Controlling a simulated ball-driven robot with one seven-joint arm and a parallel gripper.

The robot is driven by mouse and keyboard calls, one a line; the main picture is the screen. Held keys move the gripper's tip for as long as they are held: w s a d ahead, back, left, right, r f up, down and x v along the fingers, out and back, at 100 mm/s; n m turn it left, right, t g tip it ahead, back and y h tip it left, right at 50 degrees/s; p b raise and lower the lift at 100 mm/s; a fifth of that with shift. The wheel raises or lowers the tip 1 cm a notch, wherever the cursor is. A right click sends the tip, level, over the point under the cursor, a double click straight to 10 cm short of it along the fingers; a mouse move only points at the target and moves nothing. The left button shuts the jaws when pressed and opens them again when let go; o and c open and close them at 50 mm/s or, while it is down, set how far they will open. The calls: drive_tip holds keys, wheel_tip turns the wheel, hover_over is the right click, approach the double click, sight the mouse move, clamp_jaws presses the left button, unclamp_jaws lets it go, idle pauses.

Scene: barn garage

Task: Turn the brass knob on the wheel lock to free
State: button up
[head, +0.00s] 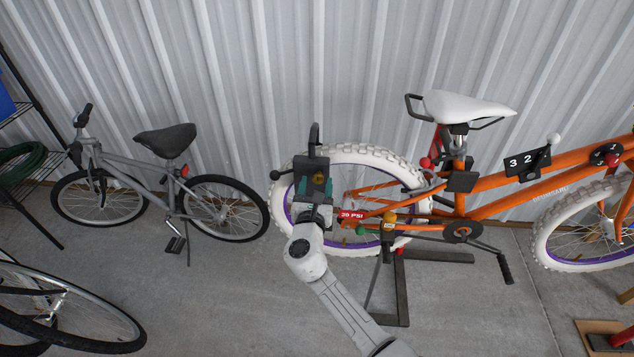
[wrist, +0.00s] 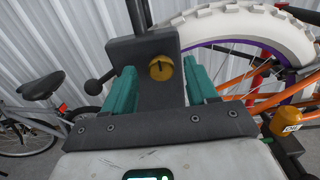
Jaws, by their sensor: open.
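The wheel lock is a dark block (head: 311,168) with a shackle on top, at the white rear tyre of the orange bike. It also fills the upper middle of the wrist view (wrist: 143,50). Its brass knob (wrist: 161,68) is on the face toward me, with a dark slot tilted slightly off level. In the head view the knob (head: 319,177) is small and partly hidden. My gripper (head: 315,188) is open, with its green fingers to the left and right of the knob in the wrist view (wrist: 160,78). I cannot tell whether they touch it. No lettering shows on the lock.
A round black knob (head: 274,175) sticks out left of the lock. A grey bike (head: 150,180) stands left.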

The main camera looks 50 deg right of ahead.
drive_tip(key=shift+x, duration=0.85)
drive_tip(key=c, duration=1)
drive_tip(key=shift+c, duration=0.2)
